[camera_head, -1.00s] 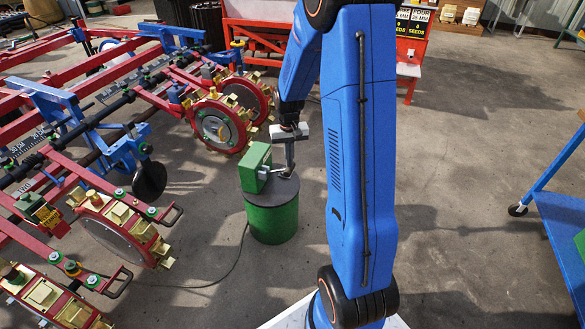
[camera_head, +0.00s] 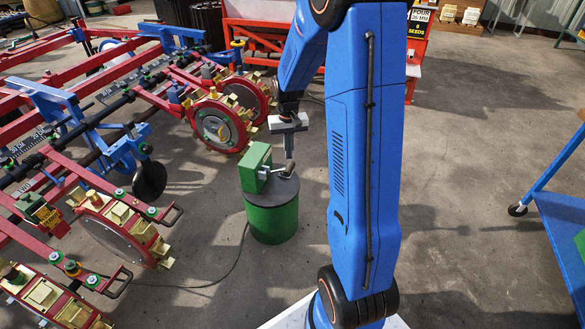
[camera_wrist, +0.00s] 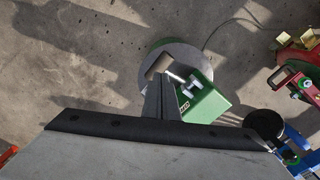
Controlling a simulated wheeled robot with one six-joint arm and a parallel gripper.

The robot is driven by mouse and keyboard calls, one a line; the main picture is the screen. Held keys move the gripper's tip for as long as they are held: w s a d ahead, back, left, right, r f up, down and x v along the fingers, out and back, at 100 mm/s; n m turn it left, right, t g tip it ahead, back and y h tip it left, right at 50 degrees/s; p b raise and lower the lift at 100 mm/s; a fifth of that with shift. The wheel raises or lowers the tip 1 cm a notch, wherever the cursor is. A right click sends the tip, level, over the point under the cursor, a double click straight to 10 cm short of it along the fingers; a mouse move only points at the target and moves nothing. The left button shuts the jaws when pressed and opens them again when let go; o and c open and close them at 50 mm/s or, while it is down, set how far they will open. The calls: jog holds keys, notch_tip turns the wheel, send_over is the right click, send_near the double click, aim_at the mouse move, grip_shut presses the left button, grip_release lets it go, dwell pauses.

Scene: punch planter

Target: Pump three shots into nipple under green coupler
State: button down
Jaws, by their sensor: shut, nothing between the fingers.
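A green pump box (camera_head: 255,166) with a lever stands on the grey lid of a green drum (camera_head: 273,222). The lever's grey handle (camera_head: 288,171) sticks out to the right of the box. My gripper (camera_head: 289,158) is shut and empty, pointing down with its fingertips right at the handle. In the wrist view the handle (camera_wrist: 158,63) lies just beyond the fingertips (camera_wrist: 161,82), beside the green box (camera_wrist: 207,106). I cannot tell whether they touch. Small green caps (camera_head: 119,193) sit on the red planter frame (camera_head: 60,165); no nipple can be made out.
A dark hose (camera_head: 215,283) runs from the drum across the floor. Planter wheels (camera_head: 219,125) stand close left of the drum. A red bench (camera_head: 262,30) is behind, and a blue cart (camera_head: 560,220) is at the right. Floor right of my arm is clear.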

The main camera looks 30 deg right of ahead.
jog(key=shift+r, duration=1.85)
jog(key=shift+r, duration=0.1)
jog(key=s+a+r+n+t, duration=0.2)
jog(key=s+a+r, duration=0.55)
jog(key=s, duration=0.25)
jog(key=s+a+r+n+t, duration=0.1)
jog(key=s+a+r, duration=0.5)
jog(key=s+r, duration=0.3)
jog(key=s+a+n+t, duration=0.1)
jog(key=s+a, duration=0.1)
jog(key=s, duration=0.9)
jog(key=shift+a+f+t, duration=0.15)
jog(key=shift+f+t, duration=0.15)
jog(key=shift+t, duration=0.1)
